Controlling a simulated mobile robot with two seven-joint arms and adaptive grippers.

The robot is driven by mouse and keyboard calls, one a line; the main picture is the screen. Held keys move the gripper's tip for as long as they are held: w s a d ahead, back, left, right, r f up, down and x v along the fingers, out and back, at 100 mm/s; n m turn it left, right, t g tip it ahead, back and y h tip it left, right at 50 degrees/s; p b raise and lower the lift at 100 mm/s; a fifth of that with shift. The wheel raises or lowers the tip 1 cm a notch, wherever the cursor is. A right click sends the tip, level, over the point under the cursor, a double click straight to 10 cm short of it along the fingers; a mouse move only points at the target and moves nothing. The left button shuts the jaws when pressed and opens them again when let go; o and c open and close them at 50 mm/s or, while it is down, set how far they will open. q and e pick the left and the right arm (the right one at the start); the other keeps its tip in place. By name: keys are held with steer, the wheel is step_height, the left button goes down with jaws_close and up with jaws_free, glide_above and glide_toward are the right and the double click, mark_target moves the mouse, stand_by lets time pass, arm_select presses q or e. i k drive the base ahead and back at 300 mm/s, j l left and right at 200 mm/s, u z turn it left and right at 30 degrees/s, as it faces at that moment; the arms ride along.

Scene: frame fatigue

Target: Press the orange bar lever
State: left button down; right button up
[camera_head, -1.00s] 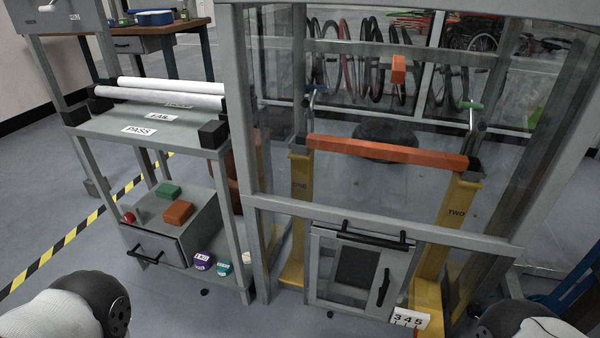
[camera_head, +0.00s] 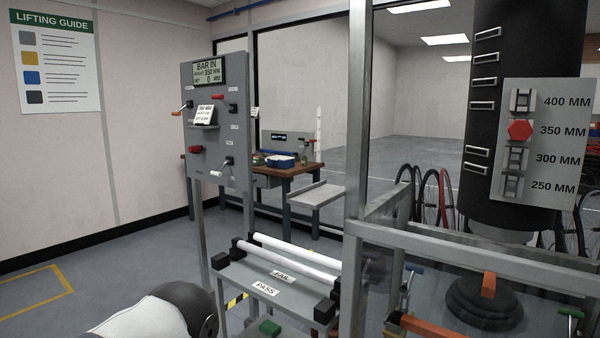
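A grey upright panel (camera_head: 222,130) stands left of centre with a small screen reading "BAR IN" (camera_head: 207,72). In the test frame at the lower right, part of an orange bar (camera_head: 436,328) and an orange block (camera_head: 488,285) show. Part of my arm is at the bottom left, but neither gripper is in view.
A grey stand (camera_head: 262,275) with white rollers and PASS and FAIL labels is below the panel. A dark cylinder with a height plate (camera_head: 546,140) hangs at the right. The metal frame post (camera_head: 356,130) stands between. Open floor (camera_head: 110,270) lies at the left.

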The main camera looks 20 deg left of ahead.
mark_target(178, 114)
steer(key=u, duration=1.35)
